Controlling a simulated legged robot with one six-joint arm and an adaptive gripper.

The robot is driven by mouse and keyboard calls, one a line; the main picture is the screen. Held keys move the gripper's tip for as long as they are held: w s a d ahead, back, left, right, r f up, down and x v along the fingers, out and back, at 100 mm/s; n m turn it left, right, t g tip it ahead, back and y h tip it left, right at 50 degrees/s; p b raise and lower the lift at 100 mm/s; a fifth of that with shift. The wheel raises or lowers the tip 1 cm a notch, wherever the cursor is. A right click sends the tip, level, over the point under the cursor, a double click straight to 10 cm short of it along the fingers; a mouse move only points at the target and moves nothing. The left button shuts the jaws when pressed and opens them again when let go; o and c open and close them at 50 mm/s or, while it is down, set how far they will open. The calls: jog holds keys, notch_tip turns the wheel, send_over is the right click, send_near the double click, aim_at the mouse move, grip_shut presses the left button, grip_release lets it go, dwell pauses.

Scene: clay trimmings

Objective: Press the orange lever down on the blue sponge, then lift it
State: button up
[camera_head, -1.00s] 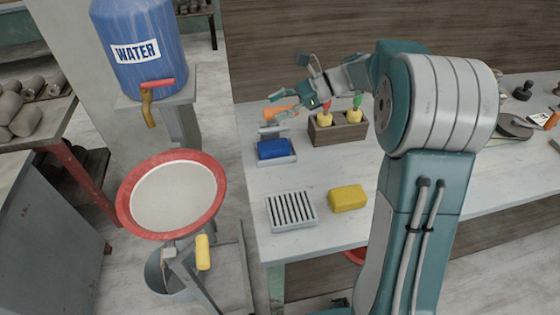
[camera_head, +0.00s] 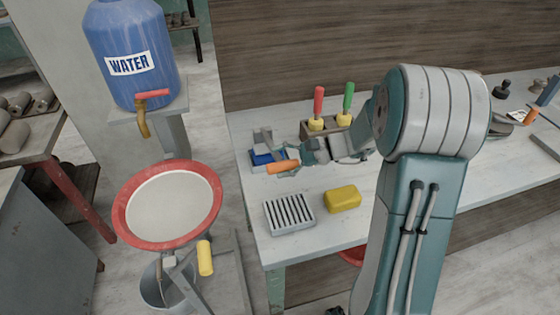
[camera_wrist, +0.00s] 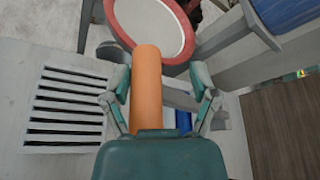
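The orange lever handle (camera_head: 283,167) is low, at the front right of the press holding the blue sponge (camera_head: 261,158). Grey press parts partly cover the sponge, so I cannot tell how far it is squeezed. My gripper (camera_head: 292,157) is at the handle. In the wrist view, the orange handle (camera_wrist: 146,85) lies between my two spread fingers (camera_wrist: 161,78), close to the left one, with a gap to the right one. Whether a finger touches it is unclear. A strip of blue sponge (camera_wrist: 183,122) shows beyond the handle.
A slatted grey dish (camera_head: 289,214) and a yellow sponge (camera_head: 342,199) lie in front on the table (camera_head: 330,235). A wooden block (camera_head: 311,131) with red- and green-handled tools stands behind my gripper. A red-rimmed basin (camera_head: 128,217) and the water container (camera_head: 150,75) are at left.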

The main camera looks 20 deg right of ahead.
dwell(0.3)
jog(key=v, duration=1.2)
jog(key=shift+s+d, duration=0.2)
dwell(0.9)
jog(key=shift+a, duration=0.1)
dwell(0.4)
